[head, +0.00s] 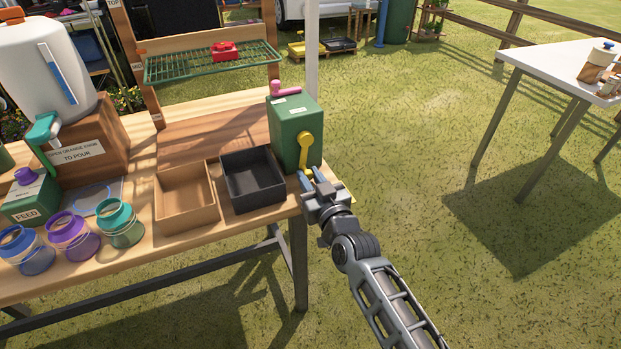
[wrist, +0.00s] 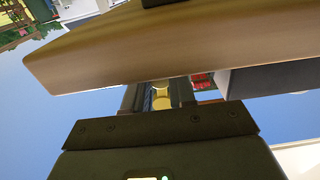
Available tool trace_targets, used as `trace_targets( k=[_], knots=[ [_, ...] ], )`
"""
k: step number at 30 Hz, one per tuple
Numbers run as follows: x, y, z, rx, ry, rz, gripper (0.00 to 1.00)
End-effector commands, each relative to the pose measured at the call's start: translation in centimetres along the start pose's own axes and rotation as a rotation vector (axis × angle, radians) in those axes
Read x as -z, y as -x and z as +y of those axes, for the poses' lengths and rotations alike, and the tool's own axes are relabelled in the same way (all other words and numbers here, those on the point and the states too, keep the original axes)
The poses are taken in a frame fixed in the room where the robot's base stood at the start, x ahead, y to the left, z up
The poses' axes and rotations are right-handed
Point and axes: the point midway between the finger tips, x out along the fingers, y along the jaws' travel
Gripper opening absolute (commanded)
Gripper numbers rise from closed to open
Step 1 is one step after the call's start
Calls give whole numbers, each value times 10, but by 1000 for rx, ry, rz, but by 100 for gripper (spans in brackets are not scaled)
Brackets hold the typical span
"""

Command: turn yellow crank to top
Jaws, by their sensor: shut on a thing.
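The yellow crank (head: 305,149) is on the front face of a green box (head: 284,122) at the right end of the wooden table. Its round hub is at the top and its arm points down. My gripper (head: 312,178) is at the crank's lower end, with its blue fingertips on either side, shut on the crank handle. In the wrist view, yellow parts of the crank (wrist: 160,102) show between the two dark fingers. The handle itself is mostly hidden by the fingers. A pink lever (head: 287,88) is on top of the green box.
A black open tray (head: 237,205) and a brown open tray (head: 160,221) stand left of the green box. Several coloured jars (head: 72,236) and a white dispenser (head: 30,60) are farther left. Open grass lies right of the table, with a white table (head: 560,70) beyond.

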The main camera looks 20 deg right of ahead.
Motion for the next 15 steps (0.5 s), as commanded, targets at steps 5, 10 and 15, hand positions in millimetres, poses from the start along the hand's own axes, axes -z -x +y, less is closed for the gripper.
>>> trace_targets(
  k=[5,10,15],
  knots=[
    [2,0,-2,0,-19,0,0],
    [7,0,-10,1,-128,-2,0],
    [8,0,-18,1,-244,-1,0]
  ],
)
